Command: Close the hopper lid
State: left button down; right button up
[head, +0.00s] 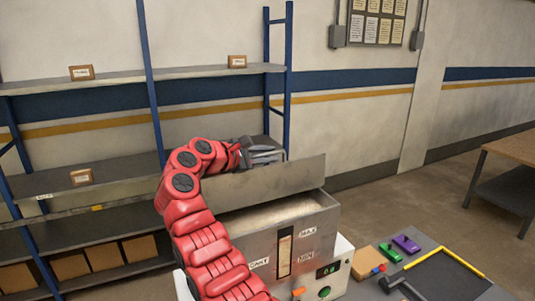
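The hopper (256,239) is a grey metal box with a MIN/MAX level window on its front. Its lid (262,187) stands raised at the rear, and the pale inside shows through the open top.
A white machine with a small display (327,271) and green button is under the hopper. A grey bench (440,285) at the right front holds a yellow-edged tray, a purple item and a black tool. Blue shelving (152,100) stands behind on the left. A table (510,150) is far right.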

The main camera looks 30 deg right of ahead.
grip_shut()
jog(key=shift+f, duration=0.1)
dwell(1.1)
